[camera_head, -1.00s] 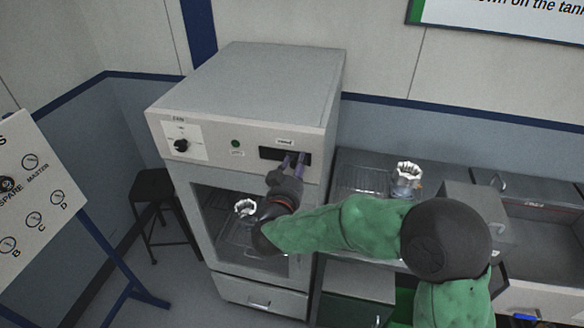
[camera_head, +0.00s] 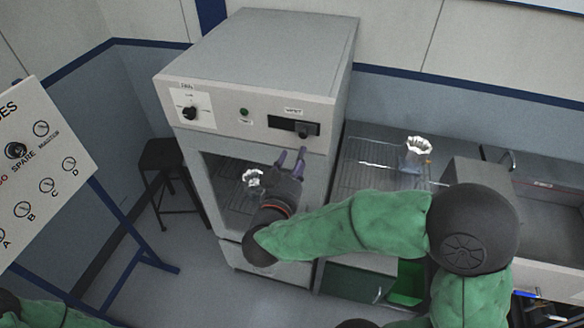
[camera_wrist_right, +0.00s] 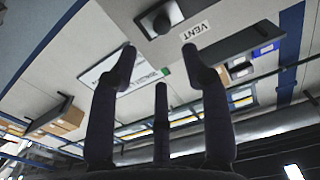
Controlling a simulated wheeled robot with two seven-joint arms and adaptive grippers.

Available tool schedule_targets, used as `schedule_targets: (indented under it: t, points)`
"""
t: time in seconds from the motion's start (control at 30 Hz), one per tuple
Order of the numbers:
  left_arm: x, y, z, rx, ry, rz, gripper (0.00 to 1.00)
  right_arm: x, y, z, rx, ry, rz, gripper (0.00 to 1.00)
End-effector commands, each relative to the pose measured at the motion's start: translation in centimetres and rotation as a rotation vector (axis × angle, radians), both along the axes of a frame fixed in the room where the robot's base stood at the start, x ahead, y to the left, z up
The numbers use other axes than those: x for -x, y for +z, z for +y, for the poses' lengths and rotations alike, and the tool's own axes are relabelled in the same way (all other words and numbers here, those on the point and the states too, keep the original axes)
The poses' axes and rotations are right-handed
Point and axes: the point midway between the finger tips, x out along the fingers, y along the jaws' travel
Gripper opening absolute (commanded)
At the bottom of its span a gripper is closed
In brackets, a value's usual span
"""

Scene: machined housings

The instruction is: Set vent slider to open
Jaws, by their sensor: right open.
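The vent slider is a dark slot (camera_head: 285,125) under a small VENT label (camera_head: 293,111), on the upper front panel of the grey cabinet (camera_head: 255,60). Its dark knob (camera_head: 308,129) sits at the right end of the slot. My right gripper (camera_head: 290,157) is open and empty, just below the panel and apart from the knob. In the right wrist view the knob (camera_wrist_right: 160,18) is beyond the spread fingertips (camera_wrist_right: 160,55), beside the VENT label (camera_wrist_right: 195,31). My left gripper is not visible.
A rotary dial (camera_head: 190,112) and a green button (camera_head: 244,112) are left of the slot. The cabinet's window (camera_head: 225,175) is below. A counter with a wire rack (camera_head: 365,165) and a clear vessel (camera_head: 417,155) stands right. A panel on a stand (camera_head: 45,165) is at left.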

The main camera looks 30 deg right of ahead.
Motion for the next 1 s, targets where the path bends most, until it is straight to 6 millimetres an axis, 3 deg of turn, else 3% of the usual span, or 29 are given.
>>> schedule_targets:
  t: [0.3, 1.0]
  points:
    - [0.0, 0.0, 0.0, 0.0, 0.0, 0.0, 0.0, 1.6, 0.0, 1.9, 0.001, 0.001, -0.002, 0.48]
    - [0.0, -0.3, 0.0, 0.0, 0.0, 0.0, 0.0, 1.2, -0.7, 2.1, -0.003, 0.016, 0.006, 0.48]
